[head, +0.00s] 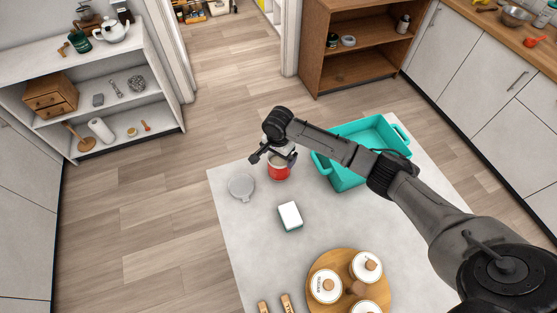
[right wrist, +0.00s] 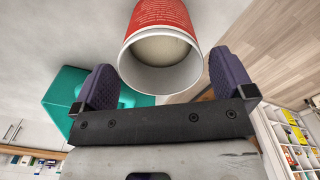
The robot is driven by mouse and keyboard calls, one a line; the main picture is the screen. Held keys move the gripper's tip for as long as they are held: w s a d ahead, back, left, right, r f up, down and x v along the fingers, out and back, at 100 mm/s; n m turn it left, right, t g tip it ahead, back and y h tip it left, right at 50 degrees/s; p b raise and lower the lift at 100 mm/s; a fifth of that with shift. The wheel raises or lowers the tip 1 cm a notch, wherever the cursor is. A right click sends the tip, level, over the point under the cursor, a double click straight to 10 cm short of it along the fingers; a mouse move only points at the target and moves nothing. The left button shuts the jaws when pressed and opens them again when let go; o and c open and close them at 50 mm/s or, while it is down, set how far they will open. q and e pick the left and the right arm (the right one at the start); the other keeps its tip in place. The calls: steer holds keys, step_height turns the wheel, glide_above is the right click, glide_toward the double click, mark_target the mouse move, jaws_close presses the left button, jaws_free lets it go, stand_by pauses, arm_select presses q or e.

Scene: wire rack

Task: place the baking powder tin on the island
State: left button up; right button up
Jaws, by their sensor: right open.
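The red tin (head: 279,172) stands near the far edge of the pale-topped island (head: 232,222). In the right wrist view the tin (right wrist: 158,20) shows a red, printed side and a white rim around a hollow, pale inside. My right gripper (head: 274,156) is at the tin's top in the head view and hides part of it. In the right wrist view the jaws (right wrist: 164,85) are apart, one finger on each side of the tin's rim, with gaps visible. My left gripper is not in view.
A teal bin (head: 348,180) stands right of the tin, partly behind my arm. White lidded jars (head: 326,285) stand on a round wooden tray (head: 340,257).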

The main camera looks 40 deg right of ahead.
step_height(320, 180, up, 7)
steer(key=shift+r, duration=0.15)
stand_by(0.4)
